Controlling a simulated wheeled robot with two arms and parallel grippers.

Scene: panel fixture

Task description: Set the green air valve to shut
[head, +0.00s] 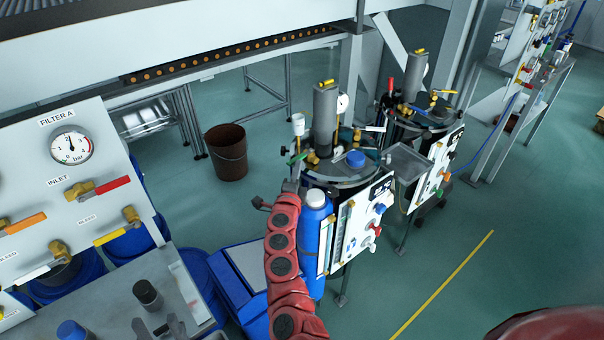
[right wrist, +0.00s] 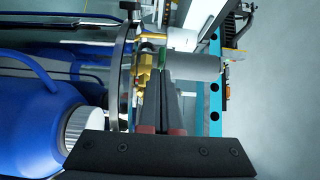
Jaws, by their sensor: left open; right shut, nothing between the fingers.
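The green air valve's handle (head: 298,158) shows on the left of the near tank's lid, beside brass fittings. In the right wrist view a small part of the green handle (right wrist: 163,54) shows at the fingertips, next to a brass fitting (right wrist: 145,78); the fingers hide the rest. My right gripper (right wrist: 166,76) is shut and empty, close against the green handle; I cannot tell if they touch. In the head view my right gripper (head: 292,185) is just below the handle. My left gripper (head: 160,328) is open and empty at the bottom left, over the grey bench.
A blue bottle with a white cap (head: 315,198) stands right beside my right arm. The filter panel (head: 30,150) with its gauge and coloured valves is at left. A second tank (head: 412,85) stands behind.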

